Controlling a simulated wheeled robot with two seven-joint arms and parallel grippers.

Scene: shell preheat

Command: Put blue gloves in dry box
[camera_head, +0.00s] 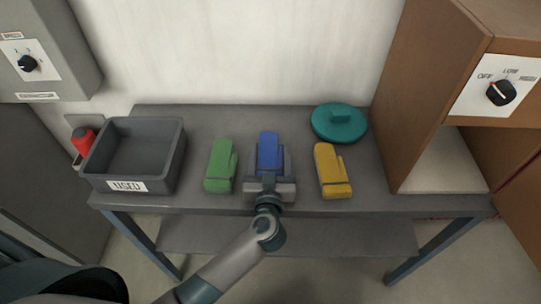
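The blue gloves (269,149) lie on the grey table between a green pair and a yellow pair. My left gripper (269,168) is over their near end, with a finger at either side of them. The gripper hides this near end, and I cannot tell whether the fingers press on the gloves. A brown box with an open front (419,82) stands at the right end of the table, with a pale floor inside. No label names it as the dry box. My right gripper is not in view.
Green gloves (220,166) lie to the left and yellow gloves (331,170) to the right. A teal round lid (339,124) lies behind the yellow ones. A grey bin marked USED (176,164) stands at the table's left. A dial panel (496,87) is on the brown box.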

